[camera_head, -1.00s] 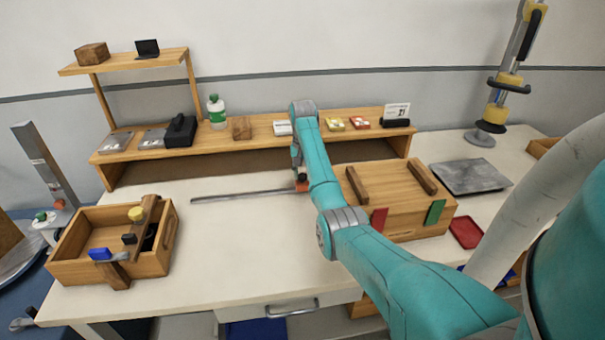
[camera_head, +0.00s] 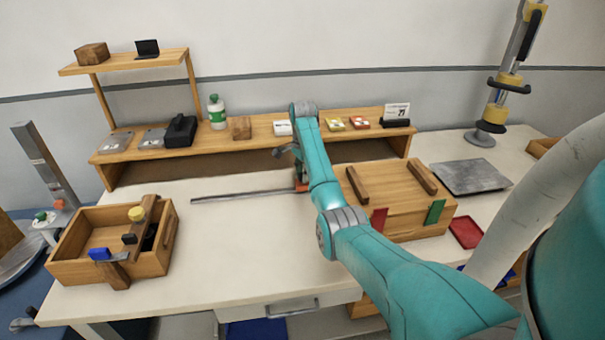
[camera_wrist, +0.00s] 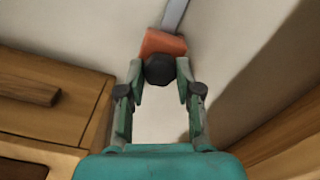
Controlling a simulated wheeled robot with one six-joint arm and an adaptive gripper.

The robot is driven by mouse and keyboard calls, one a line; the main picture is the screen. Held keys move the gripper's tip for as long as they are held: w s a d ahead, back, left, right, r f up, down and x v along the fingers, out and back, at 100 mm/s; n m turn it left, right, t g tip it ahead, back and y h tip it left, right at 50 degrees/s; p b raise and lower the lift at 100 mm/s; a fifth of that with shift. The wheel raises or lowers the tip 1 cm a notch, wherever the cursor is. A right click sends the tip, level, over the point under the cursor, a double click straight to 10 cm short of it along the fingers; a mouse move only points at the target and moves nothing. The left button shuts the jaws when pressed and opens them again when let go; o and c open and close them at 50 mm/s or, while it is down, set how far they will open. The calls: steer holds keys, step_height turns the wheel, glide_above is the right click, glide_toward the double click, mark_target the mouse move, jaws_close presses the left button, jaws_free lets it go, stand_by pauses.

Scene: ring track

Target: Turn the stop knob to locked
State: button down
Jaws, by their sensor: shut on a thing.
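The stop is an orange block (camera_wrist: 163,43) on the end of a thin metal rail (camera_wrist: 174,13). A dark, faceted stop knob (camera_wrist: 159,69) faces my wrist camera. My gripper (camera_wrist: 159,76) has one finger on each side of the knob and is shut on it. In the head view, a sliver of the orange block (camera_head: 301,187) shows beside my teal arm, and the rail (camera_head: 240,195) runs left from it across the table. My arm hides the knob there. No lock mark is readable.
A wooden box with a red and a green tab (camera_head: 400,205) stands close to the right of the stop. A long wooden shelf (camera_head: 262,130) runs behind it. An open wooden crate (camera_head: 75,268) stands at the left; the table's front middle is clear.

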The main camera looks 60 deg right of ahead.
steer(key=shift+m, duration=0.6)
steer(key=shift+f, duration=0.1)
steer(key=c, duration=0.8)
jaws_free()
steer(key=shift+o, duration=0.2)
